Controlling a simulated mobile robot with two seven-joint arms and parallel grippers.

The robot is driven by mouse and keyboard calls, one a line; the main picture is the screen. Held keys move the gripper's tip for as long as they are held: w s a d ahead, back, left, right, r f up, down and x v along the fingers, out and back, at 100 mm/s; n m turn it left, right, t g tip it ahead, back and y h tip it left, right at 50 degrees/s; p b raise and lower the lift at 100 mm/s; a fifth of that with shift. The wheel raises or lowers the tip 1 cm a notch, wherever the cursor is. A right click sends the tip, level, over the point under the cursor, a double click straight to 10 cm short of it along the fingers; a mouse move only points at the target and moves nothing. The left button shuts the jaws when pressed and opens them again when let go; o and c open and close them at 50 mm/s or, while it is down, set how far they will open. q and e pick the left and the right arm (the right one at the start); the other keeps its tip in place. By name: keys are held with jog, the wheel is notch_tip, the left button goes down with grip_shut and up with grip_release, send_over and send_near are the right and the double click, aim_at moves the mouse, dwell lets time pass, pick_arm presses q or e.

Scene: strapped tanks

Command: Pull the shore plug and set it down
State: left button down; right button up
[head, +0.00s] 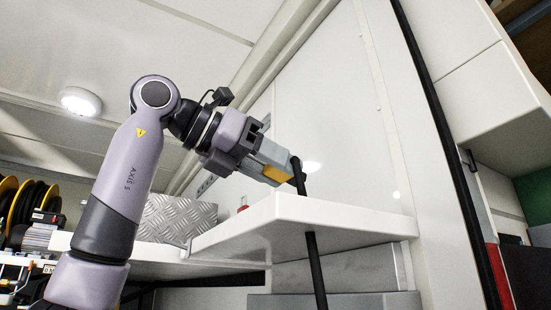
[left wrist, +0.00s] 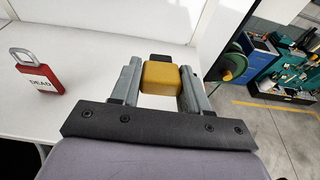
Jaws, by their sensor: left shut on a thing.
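The shore plug is a yellow block with a black end. It sits between the fingers of my left gripper (head: 272,166), which is shut on it. In the head view the yellow plug (head: 276,173) is above the white shelf (head: 290,222), near its edge. A black cable (head: 316,270) runs from the plug down past the shelf. In the left wrist view the plug (left wrist: 160,76) lies between both fingers of the left gripper (left wrist: 161,82). Whether the plug touches the shelf is hard to tell. The socket is not clearly visible. My right gripper is not in view.
A red padlock (left wrist: 39,78) marked DEAD stands on the white surface left of the gripper. A white wall panel (head: 335,120) rises behind the shelf. A tread-plate box (head: 178,218) stands left of the shelf. The shelf top beside the padlock looks clear.

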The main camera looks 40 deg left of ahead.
pick_arm(q)
jog(key=shift+f, duration=2.55)
jog(key=shift+c, duration=2.4)
grip_release()
jog(key=v, duration=0.7)
jog(key=shift+b, duration=0.3)
jog(key=shift+s, duration=0.1)
